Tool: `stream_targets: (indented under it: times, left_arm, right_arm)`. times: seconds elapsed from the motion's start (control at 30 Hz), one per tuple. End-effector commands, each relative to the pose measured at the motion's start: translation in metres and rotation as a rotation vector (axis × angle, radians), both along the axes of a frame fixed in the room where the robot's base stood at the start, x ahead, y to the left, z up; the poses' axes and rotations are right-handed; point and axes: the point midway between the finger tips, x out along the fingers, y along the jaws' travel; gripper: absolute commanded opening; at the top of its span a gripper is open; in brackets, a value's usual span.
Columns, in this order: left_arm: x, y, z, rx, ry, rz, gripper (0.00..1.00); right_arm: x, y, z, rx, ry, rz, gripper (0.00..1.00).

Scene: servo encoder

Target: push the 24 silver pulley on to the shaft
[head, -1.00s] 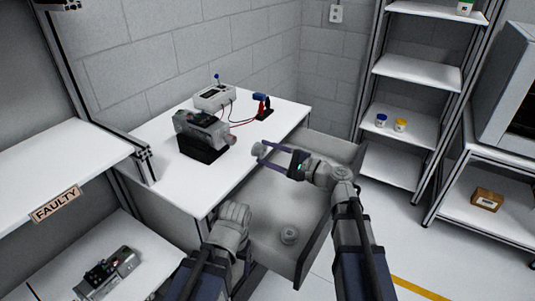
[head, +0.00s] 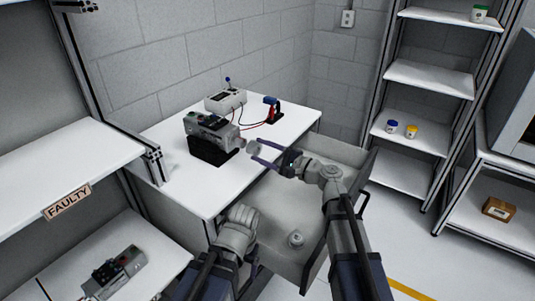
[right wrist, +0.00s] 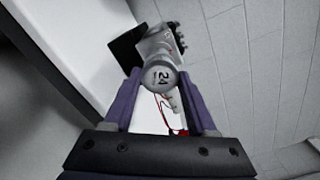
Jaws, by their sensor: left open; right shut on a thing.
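The silver pulley (head: 253,148) is held between the fingertips of my right gripper (head: 256,150). In the right wrist view, its round face shows the number 24 (right wrist: 160,76), between the two purple fingers (right wrist: 160,95). The servo motor (head: 211,126) lies on a black stand (head: 210,152) on the white table. The pulley is close to the motor's right end, where the shaft would be; the shaft itself is hidden or too small to make out, and I cannot tell whether they touch. My left gripper (head: 240,218) is low by the table's front corner, open, holding nothing visible.
An open drawer (head: 335,150) juts out below my right arm, with a small grey round part (head: 295,239) in it. A grey device (head: 225,100) and a blue-and-red tool (head: 272,108) with cables stand behind the motor. A faulty shelf (head: 68,201) is at left.

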Motion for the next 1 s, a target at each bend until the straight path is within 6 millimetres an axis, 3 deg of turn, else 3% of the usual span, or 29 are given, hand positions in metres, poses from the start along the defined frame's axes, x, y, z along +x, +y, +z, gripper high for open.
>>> stream_targets:
  times: [0.23,1.0]
  left_arm:
    - [0.000,0.000,0.000,0.000,0.000,0.000,0.84]
    - [0.000,0.000,0.000,0.000,0.000,0.000,0.84]
  right_arm:
    - [0.009,0.012,0.000,0.000,0.000,0.001,0.00]
    - [0.014,0.019,0.000,0.000,0.000,0.000,0.00]
